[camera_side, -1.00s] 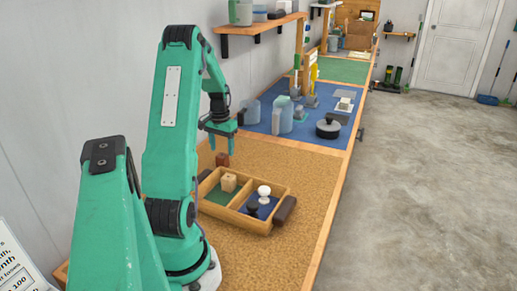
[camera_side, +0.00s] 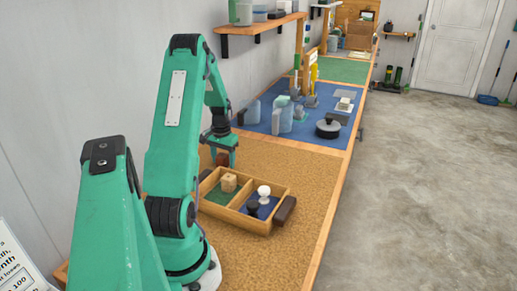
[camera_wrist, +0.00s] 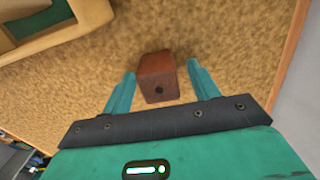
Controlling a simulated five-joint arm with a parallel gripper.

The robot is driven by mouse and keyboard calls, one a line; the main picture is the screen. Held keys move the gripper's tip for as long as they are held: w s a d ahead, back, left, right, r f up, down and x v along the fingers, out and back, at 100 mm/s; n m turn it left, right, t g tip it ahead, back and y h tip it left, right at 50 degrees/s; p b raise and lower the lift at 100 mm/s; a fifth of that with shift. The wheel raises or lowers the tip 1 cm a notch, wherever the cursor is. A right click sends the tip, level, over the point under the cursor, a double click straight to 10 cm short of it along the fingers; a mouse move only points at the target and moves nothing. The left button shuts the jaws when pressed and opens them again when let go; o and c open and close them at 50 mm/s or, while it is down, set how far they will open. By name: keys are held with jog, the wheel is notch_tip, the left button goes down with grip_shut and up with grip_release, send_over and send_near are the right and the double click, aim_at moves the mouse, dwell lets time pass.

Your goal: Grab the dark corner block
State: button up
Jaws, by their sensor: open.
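A dark reddish-brown block (camera_wrist: 158,75) with a small round hole in its near face stands on the cork-like mat. In the wrist view it sits between the two teal fingers of my gripper (camera_wrist: 161,69), with a gap on each side. The fingers are open and hold nothing. In the side view my gripper (camera_side: 223,157) points down at the block (camera_side: 222,160), just behind the wooden tray. The fingers partly cover the block there.
A wooden tray (camera_side: 231,212) stands close by, with a pale wooden block (camera_side: 229,182) in its green compartment and white (camera_side: 264,191) and black knobs (camera_side: 252,208) in the blue one. A dark handle (camera_side: 285,209) sticks out at its right. Mat to the right is clear.

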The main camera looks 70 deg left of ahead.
aim_at(223, 154)
jog(key=shift+c, duration=0.2)
jog(key=c, duration=1)
jog(key=shift+r, duration=0.1)
jog(key=shift+r, duration=0.45)
notch_tip(223, 154, up, 3)
jog(key=shift+r, duration=0.15)
jog(key=w+d+r, duration=0.2)
jog(key=d, duration=0.1)
jog(key=w+d+r, duration=0.2)
jog(key=d, duration=0.1)
jog(key=w+d+r, duration=0.2)
jog(key=d, duration=0.2)
jog(key=shift+r, duration=0.3)
